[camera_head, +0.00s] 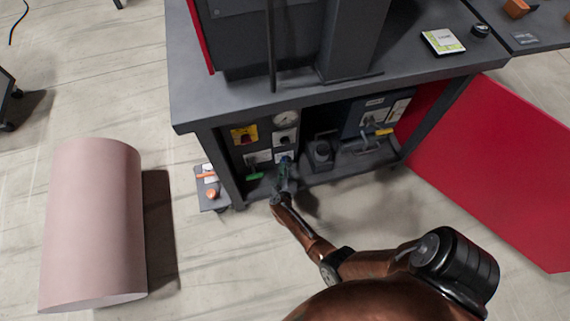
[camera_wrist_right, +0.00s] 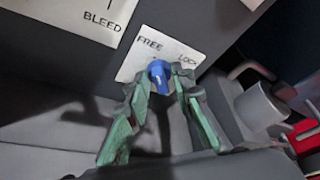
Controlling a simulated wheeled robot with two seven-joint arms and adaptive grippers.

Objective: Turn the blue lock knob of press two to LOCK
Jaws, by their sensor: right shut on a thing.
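The blue lock knob (camera_wrist_right: 159,76) sits on a white label plate (camera_wrist_right: 150,50) marked FREE on its left and LOCK on its right, in the right wrist view. The knob's grip part hangs roughly downward in that view; which word it points to I cannot tell. My right gripper (camera_wrist_right: 160,88) is shut on the knob, with one green-padded finger on each side. In the head view my right gripper (camera_head: 284,168) reaches into the open cabinet under the press and largely hides the knob. My left gripper is not in view.
A BLEED plate (camera_wrist_right: 95,17) is up and left of the knob. The dark cabinet (camera_head: 222,165) also holds a gauge (camera_head: 286,118), a yellow-backed switch (camera_head: 244,135) and a green handle (camera_head: 255,177). A red door (camera_head: 500,170) stands open at right. A pink cylinder (camera_head: 92,220) is at left.

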